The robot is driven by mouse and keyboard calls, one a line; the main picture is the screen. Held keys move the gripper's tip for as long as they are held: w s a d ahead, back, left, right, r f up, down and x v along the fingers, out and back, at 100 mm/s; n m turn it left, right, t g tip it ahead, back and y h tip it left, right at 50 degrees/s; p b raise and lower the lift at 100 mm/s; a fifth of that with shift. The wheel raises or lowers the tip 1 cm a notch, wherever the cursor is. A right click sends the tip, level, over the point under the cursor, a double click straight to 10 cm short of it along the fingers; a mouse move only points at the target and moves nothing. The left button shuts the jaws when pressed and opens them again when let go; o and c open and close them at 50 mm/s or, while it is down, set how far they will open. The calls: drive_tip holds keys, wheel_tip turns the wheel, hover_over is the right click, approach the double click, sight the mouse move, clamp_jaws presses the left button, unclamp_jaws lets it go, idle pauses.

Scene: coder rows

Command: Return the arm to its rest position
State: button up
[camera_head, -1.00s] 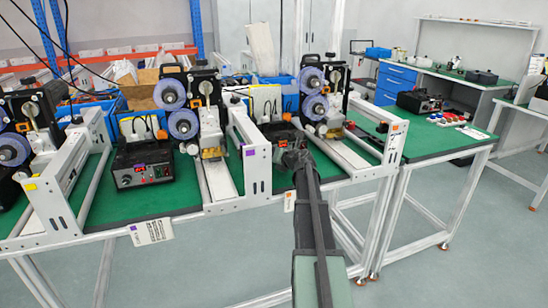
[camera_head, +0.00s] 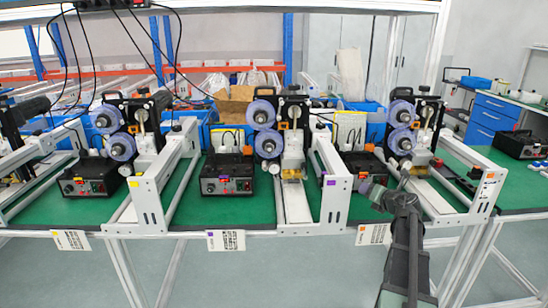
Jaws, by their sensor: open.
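My arm reaches up from the bottom right of the head view, over the front edge of the green bench (camera_head: 275,213).
Coder machines with purple reels (camera_head: 264,114) stand in a row, split by white rail frames (camera_head: 335,187). Another black control box (camera_head: 227,173) sits mid-bench. Labels (camera_head: 226,240) hang at the front edge. Blue drawers (camera_head: 492,118) stand at right. The floor in front is clear.

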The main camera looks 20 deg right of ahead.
drive_tip(key=s+d+r+m+g+h+p, duration=0.1)
drive_tip(key=s+d+r+m+g+h, duration=0.25)
drive_tip(key=m+h, duration=0.55)
drive_tip(key=s+d+r+m+g+h+p, duration=0.1)
drive_tip(key=s+d+r+m+g+h, duration=0.25)
drive_tip(key=m, duration=0.95)
drive_tip(key=s+a+f+m+g+y+p, duration=0.2)
drive_tip(key=a+f+m+y, duration=0.1)
drive_tip(key=a, duration=0.7)
drive_tip(key=s+a+f+m+g+y+p, duration=0.2)
drive_tip(key=a+f+m+y, duration=0.15)
drive_tip(key=a, duration=0.55)
drive_tip(key=s+a+f+m+g+y+p, duration=0.1)
drive_tip(key=s+a+f+m+g+y, duration=0.2)
drive_tip(key=a, duration=0.7)
drive_tip(key=s+a+r+n+y+p, duration=0.1)
drive_tip(key=a+y+p, duration=0.1)
drive_tip(key=a, duration=0.9)
drive_tip(key=s+a+r+n+y+p, duration=0.1)
drive_tip(key=a+n+y+p, duration=0.1)
drive_tip(key=a, duration=0.9)
drive_tip(key=shift+a+r+p, duration=0.15)
drive_tip(key=shift+p, duration=0.2)
